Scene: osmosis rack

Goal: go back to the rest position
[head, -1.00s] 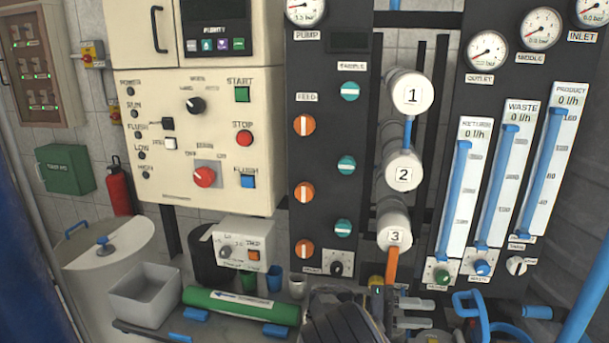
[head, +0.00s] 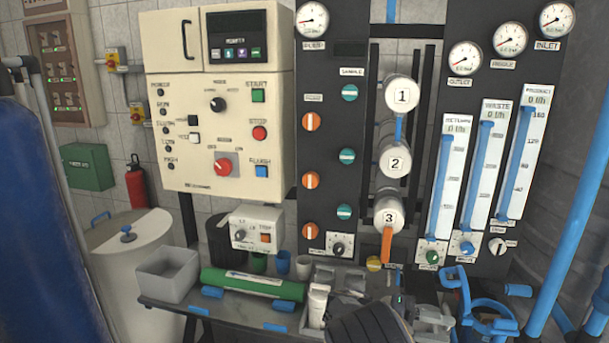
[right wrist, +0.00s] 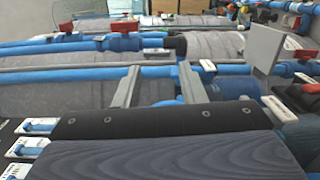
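My right gripper (head: 372,322) shows as a dark ribbed shape at the bottom of the head view, in front of the bench and below filter housing 3 (head: 388,214). My left gripper is not in view.
The bench carries a grey bin (head: 167,274), a green cylinder (head: 252,285) and small cups (head: 283,262). A large blue vessel (head: 45,220) fills the left edge. Blue pipework (head: 470,305) stands at the lower right. The cream cabinet (head: 212,130) is behind.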

